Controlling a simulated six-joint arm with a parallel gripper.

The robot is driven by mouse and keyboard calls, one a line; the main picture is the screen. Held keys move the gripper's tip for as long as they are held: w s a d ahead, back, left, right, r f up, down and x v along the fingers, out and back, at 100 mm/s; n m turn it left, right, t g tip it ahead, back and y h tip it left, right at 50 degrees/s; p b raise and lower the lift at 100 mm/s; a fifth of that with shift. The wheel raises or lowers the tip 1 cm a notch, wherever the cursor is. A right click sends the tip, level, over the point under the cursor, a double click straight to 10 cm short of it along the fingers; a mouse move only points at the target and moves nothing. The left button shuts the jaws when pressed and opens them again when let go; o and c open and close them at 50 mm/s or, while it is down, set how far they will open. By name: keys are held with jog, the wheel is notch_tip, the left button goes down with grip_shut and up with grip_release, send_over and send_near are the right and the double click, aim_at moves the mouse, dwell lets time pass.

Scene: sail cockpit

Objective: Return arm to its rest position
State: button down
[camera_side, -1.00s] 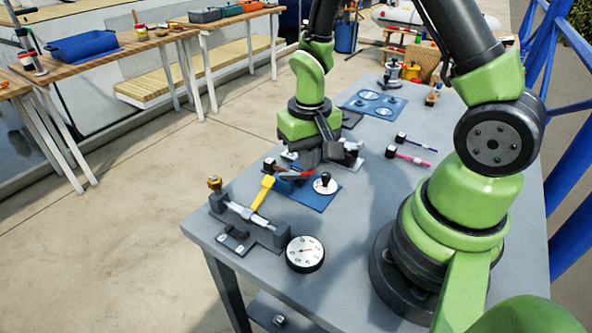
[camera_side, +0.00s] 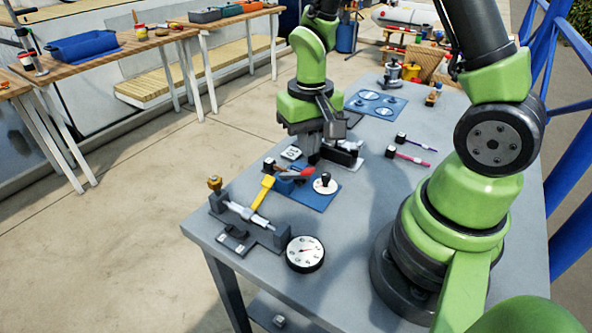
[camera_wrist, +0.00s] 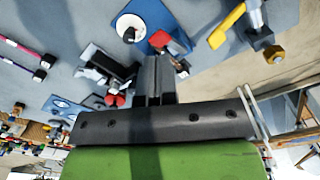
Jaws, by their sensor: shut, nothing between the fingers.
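My gripper (camera_side: 313,157) hangs above the grey workbench (camera_side: 230,155), near its left edge in the side view, with its fingers pointing down. In the wrist view the dark fingers of my gripper (camera_wrist: 157,80) lie close together with nothing between them. A blue plate (camera_side: 314,197) with a black-knobbed white disc (camera_side: 325,184) and a red-handled part (camera_side: 300,172) lies just in front of my gripper in the side view. A black clamp-like fixture (camera_side: 347,150) stands close beside the fingers. Whether the fingers touch it cannot be told.
A yellow-handled fixture (camera_side: 262,193) and a round dial (camera_side: 305,254) stand at the near end. Two slim tools (camera_side: 415,158) lie right of my gripper. A blue panel (camera_side: 376,104) lies farther back. Open space lies above the bench.

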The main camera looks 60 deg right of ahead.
jog(key=s+a+r+t, duration=0.2)
jog(key=s+r, duration=0.1)
jog(key=r, duration=0.3)
jog(key=s+a+r+n+t+y, duration=0.1)
jog(key=s+a+r+t, duration=0.1)
jog(key=s+r, duration=0.2)
jog(key=s+a+r+n+t+y, duration=0.1)
jog(key=s+a+r+t, duration=0.1)
jog(key=r, duration=0.7)
jog(key=shift+s+a+t, duration=0.25)
jog(key=shift+s+t, duration=0.35)
jog(key=shift+s, duration=0.1)
